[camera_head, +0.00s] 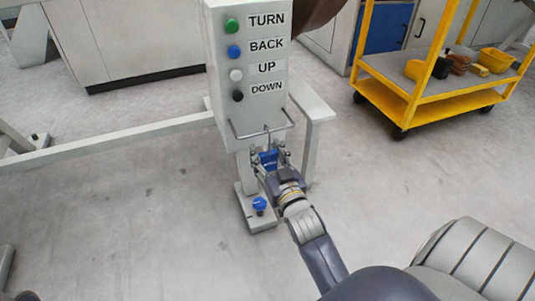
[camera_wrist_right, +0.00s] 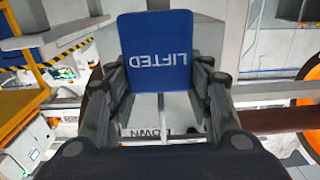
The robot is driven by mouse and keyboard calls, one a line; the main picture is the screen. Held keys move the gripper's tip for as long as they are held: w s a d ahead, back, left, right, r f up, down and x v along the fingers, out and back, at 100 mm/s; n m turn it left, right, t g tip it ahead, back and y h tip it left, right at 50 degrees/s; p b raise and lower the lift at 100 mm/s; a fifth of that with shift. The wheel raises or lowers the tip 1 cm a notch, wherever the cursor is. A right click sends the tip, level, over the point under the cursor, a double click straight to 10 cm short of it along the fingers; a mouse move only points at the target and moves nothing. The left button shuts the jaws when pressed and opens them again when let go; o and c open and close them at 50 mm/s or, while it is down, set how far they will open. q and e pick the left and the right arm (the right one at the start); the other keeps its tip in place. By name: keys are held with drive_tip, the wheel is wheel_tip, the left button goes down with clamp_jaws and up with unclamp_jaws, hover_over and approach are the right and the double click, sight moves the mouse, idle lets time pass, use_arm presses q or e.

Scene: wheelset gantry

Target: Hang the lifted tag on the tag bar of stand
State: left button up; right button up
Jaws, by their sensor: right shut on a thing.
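The stand (camera_head: 246,75) is a grey post box with TURN, BACK, UP and DOWN buttons. Its tag bar (camera_head: 235,132) is a thin wire rail across the front below the DOWN button. The blue lifted tag (camera_head: 268,160) is just below the bar in the head view. My right gripper (camera_head: 270,154) is shut on it. In the right wrist view the tag (camera_wrist_right: 156,35) shows white LIFTED lettering between the fingers (camera_wrist_right: 160,90). A thin line runs from the tag up to the bar; I cannot tell whether they touch. My left gripper is not in view.
A grey rail (camera_head: 120,137) runs left from the stand. A yellow cart (camera_head: 425,98) with small items stands at the upper right.

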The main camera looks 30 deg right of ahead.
drive_tip(key=o, duration=1.1)
drive_tip(key=shift+v, duration=6)
drive_tip(key=shift+r, duration=0.1)
